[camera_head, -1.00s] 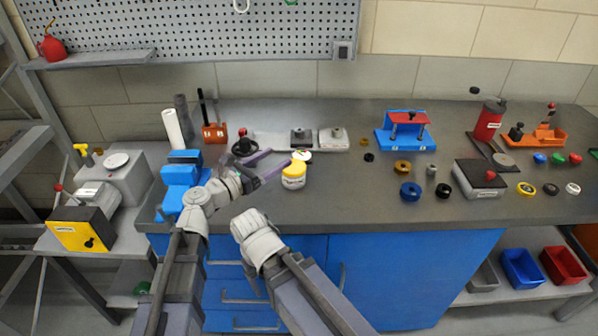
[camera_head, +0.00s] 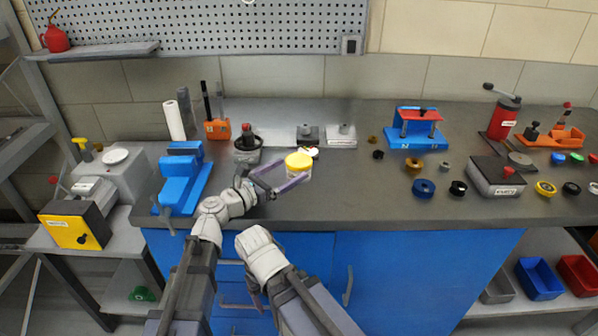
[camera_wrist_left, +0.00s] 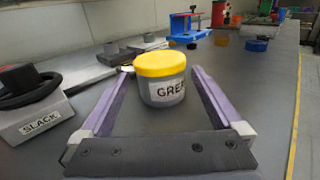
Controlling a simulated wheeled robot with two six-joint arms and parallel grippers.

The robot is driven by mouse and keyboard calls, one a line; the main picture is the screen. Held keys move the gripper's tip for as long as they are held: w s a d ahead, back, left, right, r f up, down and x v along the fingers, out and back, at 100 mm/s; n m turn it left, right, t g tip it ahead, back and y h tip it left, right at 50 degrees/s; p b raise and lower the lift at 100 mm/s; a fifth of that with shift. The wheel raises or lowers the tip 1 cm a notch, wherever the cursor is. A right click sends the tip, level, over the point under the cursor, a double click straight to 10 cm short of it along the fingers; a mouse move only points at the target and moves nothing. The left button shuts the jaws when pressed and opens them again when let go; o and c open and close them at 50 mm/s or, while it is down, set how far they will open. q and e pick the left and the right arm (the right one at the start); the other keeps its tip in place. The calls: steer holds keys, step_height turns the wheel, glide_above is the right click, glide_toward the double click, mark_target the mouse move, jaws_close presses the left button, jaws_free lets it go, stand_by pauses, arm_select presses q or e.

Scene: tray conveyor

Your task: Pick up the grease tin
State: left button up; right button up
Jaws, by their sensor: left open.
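The grease tin (camera_head: 298,163) is a round tub with a yellow lid, upright on the grey bench. In the left wrist view the tin (camera_wrist_left: 161,80) shows a label reading "GRE" and stands between the far ends of the purple fingers. My left gripper (camera_head: 284,178) is open, with one finger on each side of the tin. The left wrist view shows a gap between the tin and each finger of the gripper (camera_wrist_left: 160,92). My right arm shows at the bottom of the head view, but its fingers cannot be made out.
A blue vise (camera_head: 181,180) and a dark handwheel block marked "SLACK" (camera_wrist_left: 35,120) stand left of the tin. Small grey blocks (camera_head: 341,136) stand behind it. A blue and red fixture (camera_head: 417,128) and several rings lie to the right.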

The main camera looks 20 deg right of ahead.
mark_target(299, 163)
arm_select(q)
steer(key=x, duration=0.5)
steer(key=c, duration=1.4)
steer(key=shift+r, duration=0.2)
step_height(299, 163, up, 10)
steer(key=p, duration=1)
steer(key=shift+f, duration=0.15)
